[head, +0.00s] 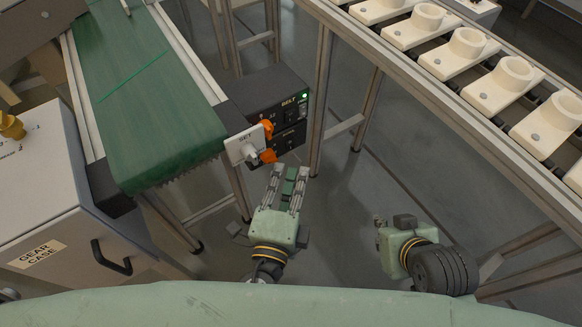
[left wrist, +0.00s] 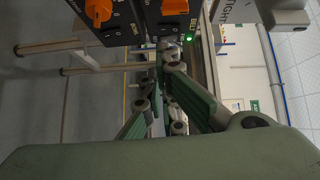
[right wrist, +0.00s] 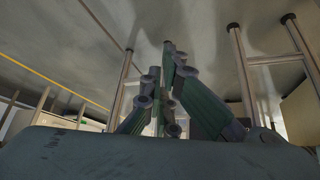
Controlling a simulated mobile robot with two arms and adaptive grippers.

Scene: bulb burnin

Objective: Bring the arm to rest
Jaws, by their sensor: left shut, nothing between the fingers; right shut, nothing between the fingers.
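My left gripper (head: 290,180) is shut and empty in the head view. It points up the picture, just below the control box with orange knobs, and looks apart from it. In the left wrist view its fingers (left wrist: 165,60) come together below the orange knobs. My right gripper (head: 380,225) is partly seen in the head view, low and right of the left one, over bare floor. In the right wrist view its fingers (right wrist: 168,60) are closed with nothing between them.
A green conveyor (head: 145,100) and a gear case (head: 50,200) stand left. A rack with white sockets (head: 508,78) stands right. Floor between is free.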

